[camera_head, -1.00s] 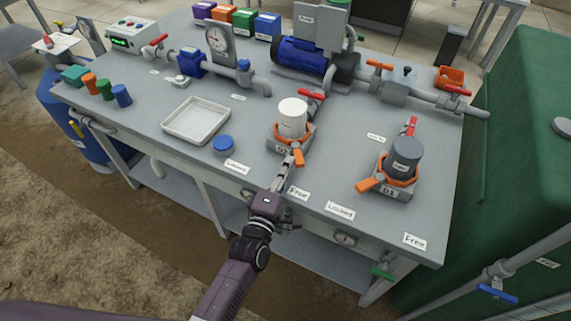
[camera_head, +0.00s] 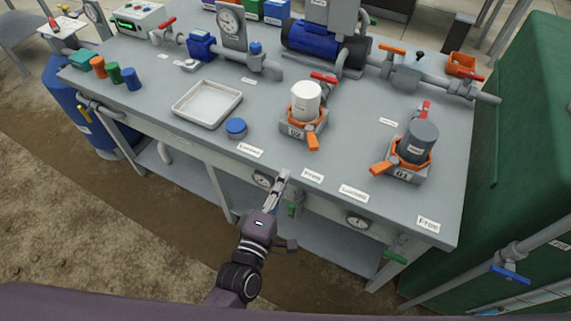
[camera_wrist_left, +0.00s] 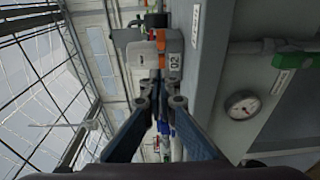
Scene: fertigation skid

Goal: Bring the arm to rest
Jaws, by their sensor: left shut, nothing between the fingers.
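My left gripper (camera_head: 281,178) is shut and empty in the head view. It is in front of the bench's front edge, apart from the white canister (camera_head: 306,100) in its orange clamp on the base marked 02 (camera_head: 297,132). In the left wrist view, the fingers (camera_wrist_left: 160,85) come together, with the 02 base (camera_wrist_left: 175,62) beyond them. The grey canister (camera_head: 418,142) sits in another orange clamp on the base marked 01 (camera_head: 403,175), to the right. My right gripper is not in view.
The grey bench (camera_head: 330,228) holds a white tray (camera_head: 207,103), a blue cap (camera_head: 236,127), a blue pump (camera_head: 312,40) and pipework. Gauges (camera_head: 358,222) and a green-handled valve (camera_head: 395,257) are at the bench front. A green tank (camera_head: 520,130) stands at the right. Open floor lies at the lower left.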

